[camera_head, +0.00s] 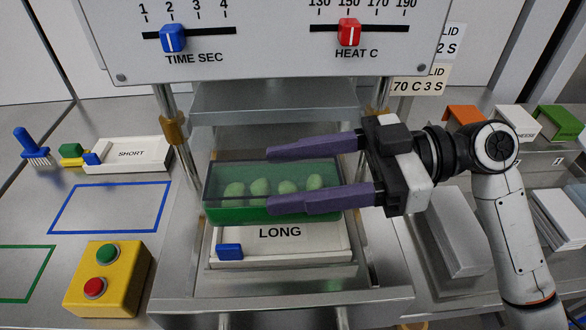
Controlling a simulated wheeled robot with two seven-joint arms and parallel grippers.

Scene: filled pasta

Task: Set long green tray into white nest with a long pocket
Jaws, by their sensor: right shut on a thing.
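The long green tray (240,214) has clear upper walls and several green filled pasta pieces (287,187) inside. My right gripper (270,179) comes in from the right with its two purple fingers along the tray's far and near sides, shut on it. The tray is over the far part of the white nest (315,246), which is marked LONG and has a blue tab at its front left. The tray hides the nest's pocket, so I cannot tell whether the tray touches it. My left gripper is not in view.
The machine's panel (250,45) with blue and red sliders stands above, between two posts. A white SHORT nest (128,155), a brush (32,147) and a yellow button box (108,279) are at left. Boxes and grey blocks (455,232) stand at right.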

